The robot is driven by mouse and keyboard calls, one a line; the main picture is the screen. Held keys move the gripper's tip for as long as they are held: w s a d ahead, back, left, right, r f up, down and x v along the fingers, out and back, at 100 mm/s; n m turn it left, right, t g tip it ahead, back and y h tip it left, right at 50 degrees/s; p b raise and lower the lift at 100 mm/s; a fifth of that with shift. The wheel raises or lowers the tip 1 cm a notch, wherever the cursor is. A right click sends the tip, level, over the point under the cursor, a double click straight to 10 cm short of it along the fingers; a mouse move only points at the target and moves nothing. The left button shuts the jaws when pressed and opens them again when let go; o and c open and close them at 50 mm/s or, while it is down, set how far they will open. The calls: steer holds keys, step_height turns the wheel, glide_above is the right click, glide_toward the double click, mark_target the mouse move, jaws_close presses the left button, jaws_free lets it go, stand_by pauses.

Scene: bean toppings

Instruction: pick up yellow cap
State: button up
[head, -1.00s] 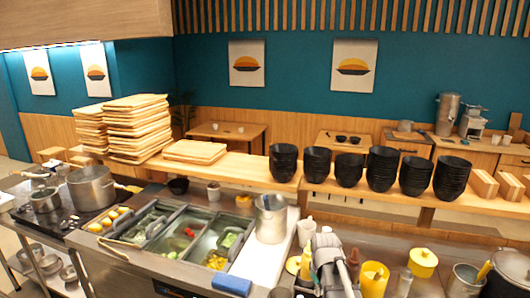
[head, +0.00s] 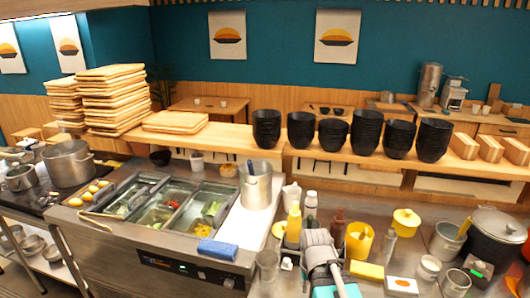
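A yellow lidded pot (head: 406,222) with a knob on top stands on the steel counter at the right. A small flat yellow round piece (head: 279,229) lies left of a yellow bottle (head: 293,226), partly hidden by it. I cannot tell which yellow piece is the cap. The end of my arm with my gripper (head: 318,241) is at the bottom middle, over the counter, between the yellow bottle and an open yellow container (head: 359,241). Its fingers cannot be made out. No held object shows.
A yellow block (head: 367,270) and a white box (head: 401,286) lie near the front. Bottles, metal cups and a black pot (head: 496,238) crowd the right. A topping station (head: 140,240) with a blue sponge (head: 217,249) is at left. Black bowl stacks line the shelf behind.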

steer(key=o, duration=0.6)
steer(key=shift+m, duration=0.9)
steer(key=w+r+p, duration=0.2)
steer(key=w+r, duration=0.1)
steer(key=shift+w+d+p, duration=0.1)
steer(key=shift+p, duration=0.25)
steer(key=shift+c, duration=0.2)
step_height(320, 180, up, 21)
steer(key=m+p, duration=1.8)
steer(key=p, duration=0.3)
glide_above(295, 202)
steer(key=shift+f, duration=0.25)
steer(key=shift+f+b, duration=0.1)
steer(key=shift+b, duration=0.2)
step_height(295, 202, down, 8)
steer(key=b, duration=0.8)
steer(key=shift+f, duration=0.25)
steer(key=shift+b, duration=0.35)
steer(key=shift+f+b, duration=2.55)
steer(key=shift+f, duration=0.05)
steer(key=shift+c, duration=0.2)
